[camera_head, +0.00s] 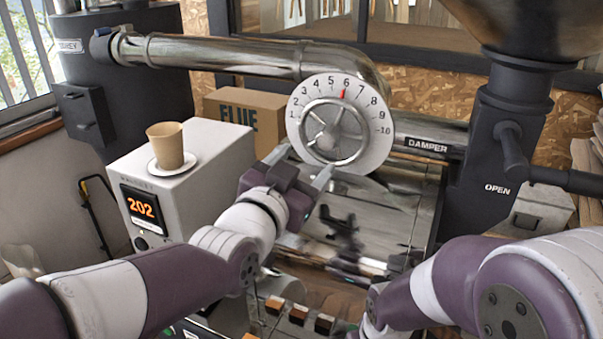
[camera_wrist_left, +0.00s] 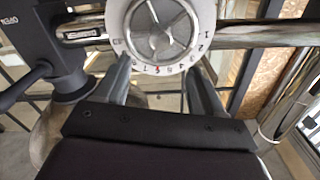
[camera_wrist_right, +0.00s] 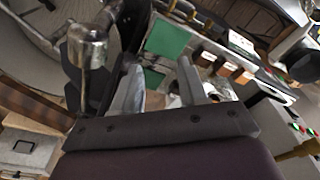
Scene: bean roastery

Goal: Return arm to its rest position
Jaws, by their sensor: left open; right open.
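The white damper dial (camera_head: 371,148) has a spoked metal handwheel, and its red mark is near the 6. My left gripper (camera_head: 303,166) is open in front of the dial's lower edge. In the left wrist view the dial (camera_wrist_left: 203,15) appears upside down beyond the open fingers (camera_wrist_left: 158,68), with nothing between them; I cannot tell whether they touch it. My right arm (camera_head: 450,285) reaches in from the right, its gripper not visible in the head view. In the right wrist view my right gripper (camera_wrist_right: 158,72) is open and empty.
A cup (camera_head: 166,146) on a saucer stands on the white box with a 202 readout (camera_head: 142,206). A FLUE carton (camera_head: 225,108) is behind. The damper pipe (camera_head: 215,55) and dark hopper column (camera_head: 512,120) flank the dial. Small coloured blocks (camera_wrist_right: 228,70) and a green panel (camera_wrist_right: 168,38) lie near my right gripper.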

